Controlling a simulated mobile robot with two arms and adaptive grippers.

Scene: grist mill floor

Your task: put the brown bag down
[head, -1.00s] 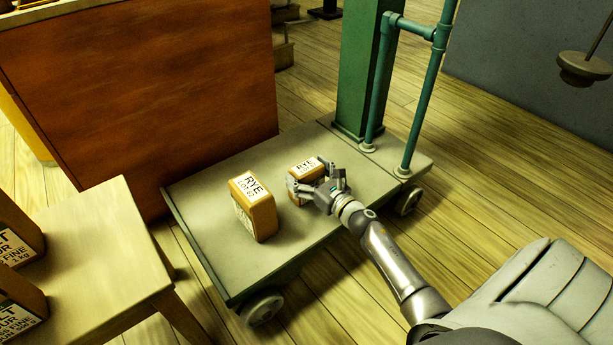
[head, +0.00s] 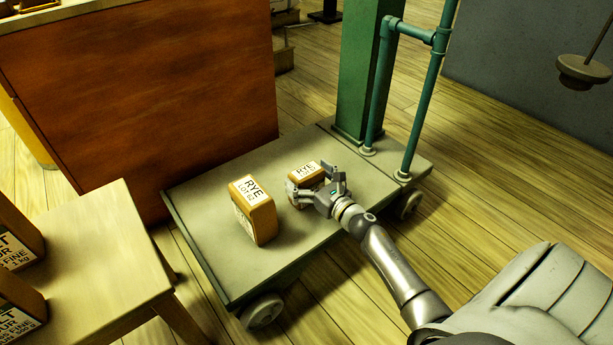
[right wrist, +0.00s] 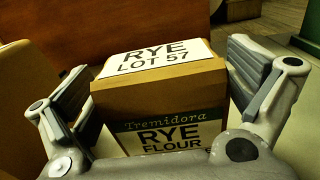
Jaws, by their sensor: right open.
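A brown bag (head: 305,178) labelled RYE stands upright on the flat cart deck (head: 222,258). My right gripper (head: 314,189) is open, with one finger on each side of the bag. In the right wrist view its fingers (right wrist: 165,95) stand apart, with gaps between them and the bag's sides. The lower front of the bag is hidden by the gripper's palm. My left gripper is not in view.
A second, larger brown RYE bag (head: 255,212) stands on the deck to the left. A green post (head: 362,70) and pipe handle (head: 425,90) rise at the deck's far end. A wooden stool (head: 95,255) with flour bags is at left. The near deck is bare.

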